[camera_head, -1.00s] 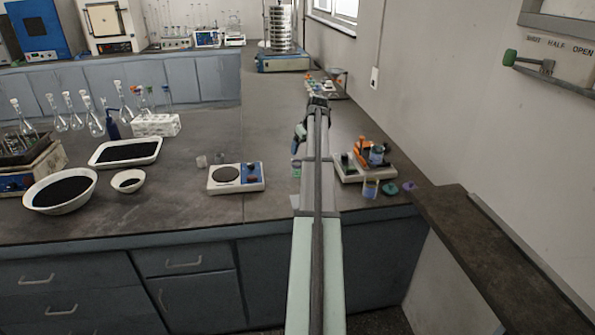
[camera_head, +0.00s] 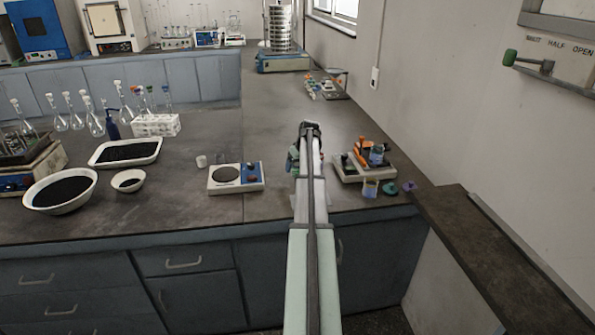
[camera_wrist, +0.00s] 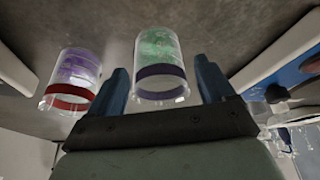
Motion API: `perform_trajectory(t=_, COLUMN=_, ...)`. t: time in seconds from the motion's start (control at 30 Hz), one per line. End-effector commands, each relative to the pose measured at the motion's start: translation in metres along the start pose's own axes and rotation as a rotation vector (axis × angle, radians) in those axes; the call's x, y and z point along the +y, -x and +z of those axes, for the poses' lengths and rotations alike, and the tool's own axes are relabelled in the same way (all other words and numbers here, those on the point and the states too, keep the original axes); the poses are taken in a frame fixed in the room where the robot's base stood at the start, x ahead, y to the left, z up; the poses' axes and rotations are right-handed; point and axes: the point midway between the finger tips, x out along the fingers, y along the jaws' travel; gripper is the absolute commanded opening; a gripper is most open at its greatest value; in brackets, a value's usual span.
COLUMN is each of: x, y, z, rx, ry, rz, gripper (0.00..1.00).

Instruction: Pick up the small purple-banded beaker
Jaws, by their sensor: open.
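In the wrist view, a clear beaker with a dark purple band (camera_wrist: 160,72) and green contents or markings appears between the two blue fingers of my gripper (camera_wrist: 163,72). My gripper is open, with a finger on each side of it; I cannot tell if either touches. Left of it, outside the left finger, is a similar beaker with a red band (camera_wrist: 69,104) and purple contents or markings. In the head view my arm hides the purple-banded beaker and most of my gripper.
A white hot plate (camera_head: 237,187) stands left of my arm. The bench behind is mostly clear.

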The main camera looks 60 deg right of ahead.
Motion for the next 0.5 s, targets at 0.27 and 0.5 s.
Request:
perform_trajectory(t=0.27, x=0.000, y=-0.024, z=0.000, rx=0.000, ry=0.000, rz=0.000, gripper=0.82)
perform_trajectory(t=0.5, x=0.000, y=-0.023, z=0.000, rx=0.000, ry=0.000, rz=0.000, gripper=0.74)
